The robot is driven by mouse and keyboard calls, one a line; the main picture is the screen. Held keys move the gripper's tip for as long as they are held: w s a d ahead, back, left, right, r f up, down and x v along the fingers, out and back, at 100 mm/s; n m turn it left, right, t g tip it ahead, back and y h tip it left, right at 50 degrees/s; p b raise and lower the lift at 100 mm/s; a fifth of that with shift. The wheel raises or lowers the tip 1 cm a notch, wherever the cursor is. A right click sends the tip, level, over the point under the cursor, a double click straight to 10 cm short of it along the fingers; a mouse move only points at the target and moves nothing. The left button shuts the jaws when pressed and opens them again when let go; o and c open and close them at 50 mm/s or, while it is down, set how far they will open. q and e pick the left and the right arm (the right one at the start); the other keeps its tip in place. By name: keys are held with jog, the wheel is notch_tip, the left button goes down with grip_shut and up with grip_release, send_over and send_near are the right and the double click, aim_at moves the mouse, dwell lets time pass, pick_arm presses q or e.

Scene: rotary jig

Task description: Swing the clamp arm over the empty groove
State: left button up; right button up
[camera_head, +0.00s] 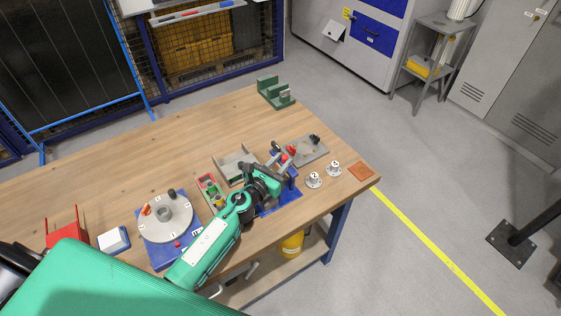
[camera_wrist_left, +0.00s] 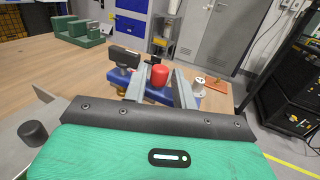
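A blue fixture (camera_head: 283,197) stands near the table's front right, partly hidden by my left arm. In the left wrist view a red cylindrical knob (camera_wrist_left: 158,75) stands above the blue base (camera_wrist_left: 185,101), with a dark block (camera_wrist_left: 125,57) to its left. I cannot tell for sure which part is the clamp arm, and no groove shows clearly. My left gripper (camera_head: 281,160) is over the fixture. In the wrist view its fingers (camera_wrist_left: 160,88) are apart, either side of the red knob, with gaps visible; it looks open.
A rotary disc (camera_head: 180,222) on a blue plate is left of my arm. A grey plate (camera_head: 317,155), two white-topped pieces (camera_head: 314,180) and a brown pad (camera_head: 361,172) lie to the right. A grey bracket (camera_head: 232,161) and green block (camera_head: 276,95) stand behind. The back-left table is clear.

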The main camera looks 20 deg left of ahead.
pick_arm(q)
jog(key=shift+c, duration=0.5)
grip_shut()
